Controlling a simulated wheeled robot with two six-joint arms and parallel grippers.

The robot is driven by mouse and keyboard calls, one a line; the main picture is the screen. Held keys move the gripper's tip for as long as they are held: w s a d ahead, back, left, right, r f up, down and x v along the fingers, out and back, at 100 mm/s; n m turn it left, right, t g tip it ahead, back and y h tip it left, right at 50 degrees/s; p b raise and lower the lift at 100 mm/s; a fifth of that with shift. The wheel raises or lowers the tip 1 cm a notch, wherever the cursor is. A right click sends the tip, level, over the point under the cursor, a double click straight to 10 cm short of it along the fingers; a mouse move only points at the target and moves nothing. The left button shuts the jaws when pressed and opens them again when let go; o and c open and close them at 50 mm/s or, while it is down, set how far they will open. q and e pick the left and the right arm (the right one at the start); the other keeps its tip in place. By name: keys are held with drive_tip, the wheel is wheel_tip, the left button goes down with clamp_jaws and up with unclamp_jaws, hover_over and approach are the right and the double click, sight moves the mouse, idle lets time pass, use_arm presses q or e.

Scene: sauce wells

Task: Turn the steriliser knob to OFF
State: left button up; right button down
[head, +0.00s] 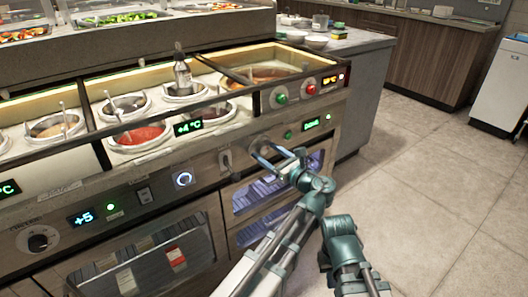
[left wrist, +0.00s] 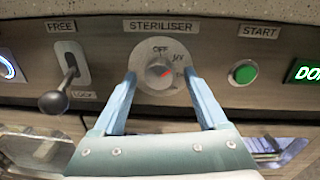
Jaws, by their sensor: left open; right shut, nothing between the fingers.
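The steriliser knob (left wrist: 157,71) is a small grey dial on a round pale plate, with OFF at the top and UV at its upper right. Its red mark points right and slightly up, toward UV. My left gripper (left wrist: 160,76) is open, with one finger on each side of the dial; I cannot tell whether they touch it. In the head view my left gripper (head: 277,155) is at the front panel and partly covers the knob (head: 259,143). My right gripper (head: 326,262) is low at the right, empty and mostly hidden behind its wrist.
A FREE/LOCK lever (left wrist: 68,68) is left of the knob, its black ball end down by LOCK. A green START button (left wrist: 243,73) and a green-lit display (left wrist: 306,71) are to the right. Glass-fronted doors (head: 255,195) lie below. The floor (head: 430,190) is clear.

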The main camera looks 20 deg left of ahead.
use_arm(q)
clamp_jaws()
drive_tip(key=shift+n, duration=0.4)
drive_tip(key=n, duration=0.4)
drive_tip(key=shift+n+p, duration=0.3)
drive_tip(key=shift+p, duration=0.05)
drive_tip(key=shift+n+h, duration=0.3)
drive_tip(key=shift+n, duration=1.9)
unclamp_jaws()
